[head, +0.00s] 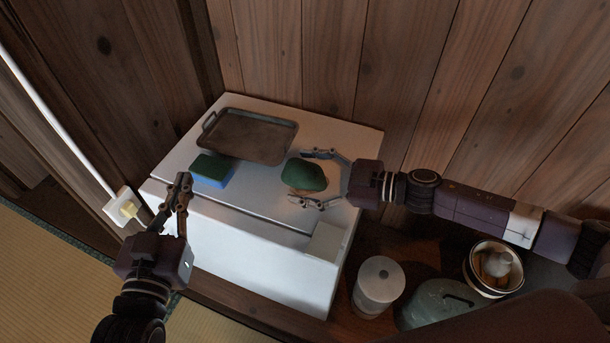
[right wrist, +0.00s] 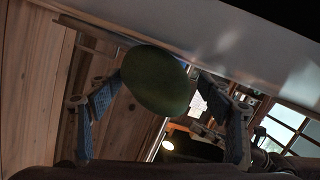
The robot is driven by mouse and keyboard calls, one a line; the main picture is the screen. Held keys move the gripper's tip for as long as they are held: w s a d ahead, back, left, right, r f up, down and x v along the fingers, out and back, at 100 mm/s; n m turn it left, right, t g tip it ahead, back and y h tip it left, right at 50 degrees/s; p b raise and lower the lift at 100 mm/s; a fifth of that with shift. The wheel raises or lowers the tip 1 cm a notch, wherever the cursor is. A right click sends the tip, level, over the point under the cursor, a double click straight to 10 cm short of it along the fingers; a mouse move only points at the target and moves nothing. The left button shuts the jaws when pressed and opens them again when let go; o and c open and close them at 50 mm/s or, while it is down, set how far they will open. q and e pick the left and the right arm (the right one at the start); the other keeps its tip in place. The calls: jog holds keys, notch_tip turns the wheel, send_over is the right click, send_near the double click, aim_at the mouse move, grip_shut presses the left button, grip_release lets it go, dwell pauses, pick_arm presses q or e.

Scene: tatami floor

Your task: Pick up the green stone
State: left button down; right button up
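In the right wrist view (right wrist: 160,97) the left pad is very close to the stone; contact is unclear. My left gripper (head: 185,178) is empty at the cabinet's front left; its fingertips overlap in view, so its opening is unclear.
A dark metal tray (head: 246,136) lies behind the stone. A green and blue sponge (head: 212,169) lies to its left. A white canister (head: 378,286), a greenish lidded container (head: 440,304) and a pot of utensils (head: 493,268) stand at lower right. Wooden walls close off the back.

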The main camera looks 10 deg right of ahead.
jog(key=c, duration=1.8)
jog(key=shift+r, duration=0.15)
jog(key=shift+r, duration=0.1)
